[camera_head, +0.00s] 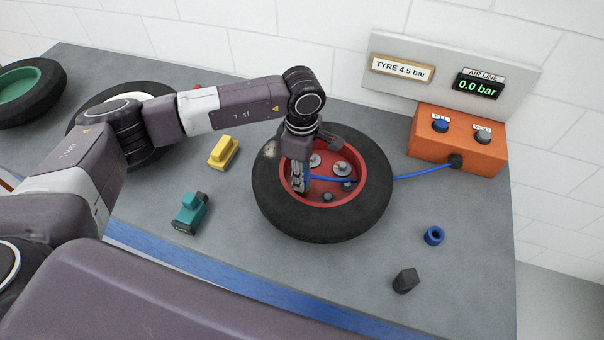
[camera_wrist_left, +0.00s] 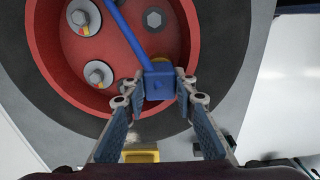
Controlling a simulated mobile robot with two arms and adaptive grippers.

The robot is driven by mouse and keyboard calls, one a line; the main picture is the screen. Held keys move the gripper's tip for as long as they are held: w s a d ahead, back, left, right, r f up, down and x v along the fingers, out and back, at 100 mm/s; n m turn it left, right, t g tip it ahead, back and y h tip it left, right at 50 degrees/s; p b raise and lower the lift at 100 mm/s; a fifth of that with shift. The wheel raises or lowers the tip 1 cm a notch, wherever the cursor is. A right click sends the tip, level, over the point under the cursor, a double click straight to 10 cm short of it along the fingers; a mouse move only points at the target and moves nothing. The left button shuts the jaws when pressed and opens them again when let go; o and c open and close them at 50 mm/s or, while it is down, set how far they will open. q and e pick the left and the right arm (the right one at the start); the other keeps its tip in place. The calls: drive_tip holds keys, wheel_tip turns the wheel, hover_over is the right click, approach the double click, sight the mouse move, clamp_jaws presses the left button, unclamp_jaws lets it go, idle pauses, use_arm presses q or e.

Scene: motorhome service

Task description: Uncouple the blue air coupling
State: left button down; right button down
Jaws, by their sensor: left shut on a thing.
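The blue air coupling (camera_wrist_left: 159,80) sits between the fingertips of my left gripper (camera_wrist_left: 157,92) in the left wrist view, at the inner edge of a red wheel rim (camera_wrist_left: 120,45). In the head view my left gripper (camera_head: 299,184) points down into the red wheel (camera_head: 322,195) and mostly hides the coupling. The gripper is shut on the coupling. A blue hose (camera_head: 408,176) runs from the coupling across the rim to an orange box (camera_head: 459,141). Whether the coupling is still seated on the valve cannot be told. My right gripper is not in view.
The box has a blue FILL button (camera_head: 440,125) and a grey button (camera_head: 483,137). The displays read TYRE 4.5 bar (camera_head: 401,68) and AIR LINE 0.0 bar (camera_head: 478,87).

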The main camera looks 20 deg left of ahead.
use_arm(q)
drive_tip(key=shift+w+r, duration=0.15)
drive_tip(key=shift+r, duration=0.15)
drive_tip(key=shift+r, duration=0.35)
idle(0.4)
drive_tip(key=c, duration=2.2)
unclamp_jaws()
drive_tip(key=shift+c, duration=0.2)
clamp_jaws()
